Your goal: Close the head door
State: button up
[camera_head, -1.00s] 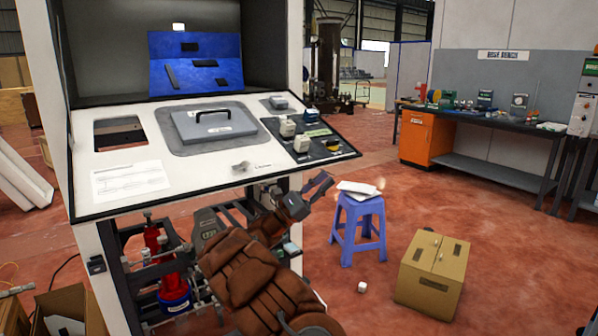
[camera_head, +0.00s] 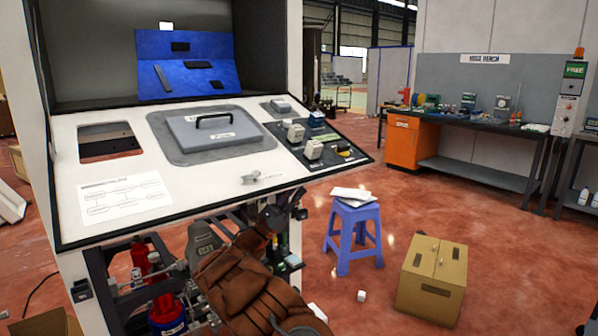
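The dispenser cabinet (camera_head: 120,225) has a sloping white panel. A grey lid with a black handle (camera_head: 212,133) lies flat on a darker grey plate in the panel's middle; its label is too small to read. I cannot tell for certain whether this is the head door. A rectangular opening (camera_head: 108,145) is at the panel's left. My gripper (camera_head: 293,203) is just below the panel's front right edge, clear of the lid. My arm hides part of it, its fingers are small and dark, and nothing is visibly held.
A dark switch block (camera_head: 320,155) is at the panel's right. A small knob (camera_head: 250,178) sits near the front edge. A blue board (camera_head: 187,64) leans inside the cabinet. A blue stool (camera_head: 355,232) and a cardboard box (camera_head: 431,275) stand on the red floor at right.

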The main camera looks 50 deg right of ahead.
aim_at(309, 172)
jog(key=x, duration=0.5)
jog(key=shift+w+r+p, duration=0.15)
jog(key=shift+r+p, duration=0.2)
jog(key=shift+p, duration=0.05)
jog(key=shift+x, duration=0.85)
grip_shut()
